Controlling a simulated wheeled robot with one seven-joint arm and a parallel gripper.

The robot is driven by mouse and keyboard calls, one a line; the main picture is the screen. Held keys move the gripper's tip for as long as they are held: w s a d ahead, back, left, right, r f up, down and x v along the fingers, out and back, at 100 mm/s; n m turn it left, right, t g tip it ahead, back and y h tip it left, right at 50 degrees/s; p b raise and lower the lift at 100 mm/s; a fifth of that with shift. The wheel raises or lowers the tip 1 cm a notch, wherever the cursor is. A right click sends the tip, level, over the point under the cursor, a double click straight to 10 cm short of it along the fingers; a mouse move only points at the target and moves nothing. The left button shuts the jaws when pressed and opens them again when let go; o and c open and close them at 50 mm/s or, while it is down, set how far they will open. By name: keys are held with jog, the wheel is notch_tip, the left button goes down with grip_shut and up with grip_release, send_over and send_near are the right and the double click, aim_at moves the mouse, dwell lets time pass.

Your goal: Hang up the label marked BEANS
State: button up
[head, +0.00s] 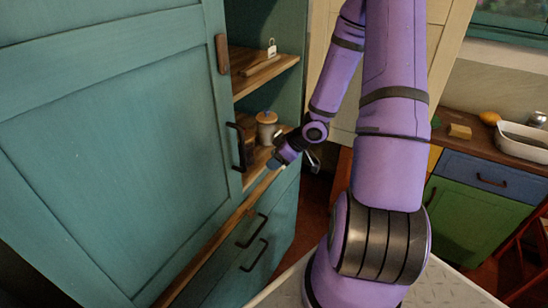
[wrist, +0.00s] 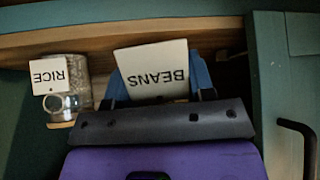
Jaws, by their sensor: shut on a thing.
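The white label marked BEANS (wrist: 155,72) is held between the blue fingers of my gripper (wrist: 160,82) and reads upside down in the wrist view. My gripper (head: 276,163) is shut on it, by the lower shelf's front edge in the head view. The label is not clearly visible in the head view. No hook or peg for it is clearly visible in the wrist view.
A jar with a RICE label (wrist: 48,75) is left of my gripper in the wrist view. A jar (head: 267,130) stands on the lower shelf. A small white tag (head: 271,47) is on the upper shelf (head: 262,75). The teal cabinet door (head: 130,130) stands at left.

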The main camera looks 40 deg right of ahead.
aim_at(254, 153)
jog(key=shift+w, duration=0.1)
jog(key=shift+w+a, duration=0.25)
jog(key=shift+w, duration=0.4)
jog(key=shift+w+a, duration=0.2)
jog(key=shift+w, duration=0.4)
jog(key=shift+w+a, duration=0.25)
jog(key=shift+w, duration=0.4)
jog(key=shift+w, duration=0.1)
jog(key=shift+w+a, duration=0.25)
jog(key=shift+w, duration=0.15)
jog(key=shift+w+f, duration=0.1)
jog(key=shift+w, duration=0.15)
jog(key=shift+w+a, duration=0.15)
jog(key=shift+w, duration=0.05)
jog(key=shift+w+a, duration=0.1)
jog(key=shift+w, duration=0.25)
jog(key=shift+w+f, duration=0.1)
jog(key=shift+w+a+f, duration=0.1)
jog(key=shift+w+f, duration=0.1)
jog(key=shift+w, duration=0.2)
